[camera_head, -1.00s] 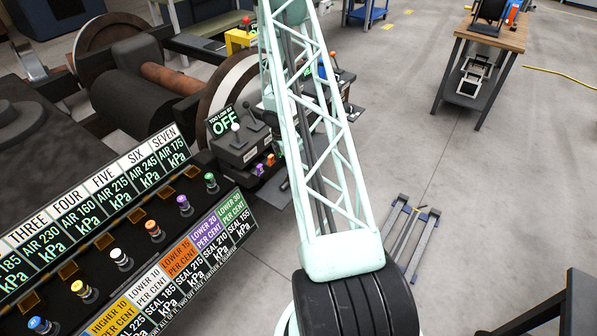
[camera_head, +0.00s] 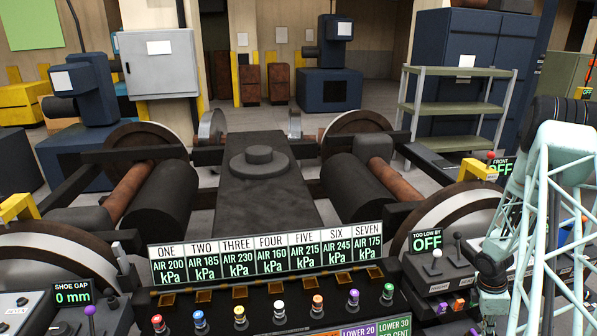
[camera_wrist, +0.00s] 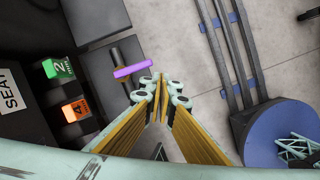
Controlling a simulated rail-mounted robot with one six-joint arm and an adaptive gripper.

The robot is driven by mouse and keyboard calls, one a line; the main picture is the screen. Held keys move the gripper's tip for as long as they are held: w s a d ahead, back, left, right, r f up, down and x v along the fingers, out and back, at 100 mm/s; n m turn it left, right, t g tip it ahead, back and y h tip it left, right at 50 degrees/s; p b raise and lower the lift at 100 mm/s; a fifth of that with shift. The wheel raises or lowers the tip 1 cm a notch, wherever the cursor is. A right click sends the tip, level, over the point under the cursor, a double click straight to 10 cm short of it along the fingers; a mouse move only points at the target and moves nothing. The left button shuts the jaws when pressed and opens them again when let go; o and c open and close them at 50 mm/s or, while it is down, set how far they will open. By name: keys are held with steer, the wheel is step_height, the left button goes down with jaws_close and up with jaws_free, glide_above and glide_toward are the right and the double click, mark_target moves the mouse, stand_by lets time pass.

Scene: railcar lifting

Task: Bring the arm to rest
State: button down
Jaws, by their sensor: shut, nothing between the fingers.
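My gripper (camera_wrist: 161,92) shows in the wrist view with its two fingers together at the tips and nothing between them. Beyond and left of the tips is a purple bar (camera_wrist: 133,66); the gripper appears apart from it, though the depth is hard to judge. My pale green lattice arm stands at the right edge of the head view, beside the right-hand control box (camera_head: 437,272). The fingertips cannot be made out in the head view.
A green block (camera_wrist: 58,68) and an orange block (camera_wrist: 75,110) lie left of my gripper. Grey rails (camera_wrist: 232,50) on the floor are to its right. A panel of numbered pressure signs (camera_head: 266,258) with coloured knobs stands in front, before a large wheelset bogie (camera_head: 262,185).

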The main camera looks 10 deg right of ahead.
steer(key=shift+r, duration=0.1)
steer(key=w+a+r+m+h, duration=0.15)
steer(key=w+a+r, duration=0.25)
steer(key=r, duration=0.8)
steer(key=w+a+r+m, duration=0.25)
steer(key=a+r, duration=0.25)
steer(key=r, duration=0.6)
steer(key=a+r+m+t, duration=0.1)
steer(key=a+r, duration=0.7)
steer(key=r, duration=0.3)
steer(key=a+r+m+t, duration=0.1)
steer(key=a+r, duration=0.7)
steer(key=r, duration=0.3)
steer(key=s+a+r+m+t+y, duration=0.1)
steer(key=s+a+r+m, duration=0.1)
steer(key=s+a+r, duration=0.55)
steer(key=s+a+r+m+t, duration=0.1)
steer(key=s+a+r, duration=0.3)
steer(key=a, duration=0.7)
steer(key=s+a+r+m+t+y, duration=0.1)
steer(key=s+a+r, duration=0.4)
steer(key=s+a, duration=1.1)
steer(key=shift+s+r+m+y, duration=0.15)
steer(key=shift+s+m+y, duration=0.4)
steer(key=shift+m+y, duration=0.4)
steer(key=c, duration=3.5)
jaws_free()
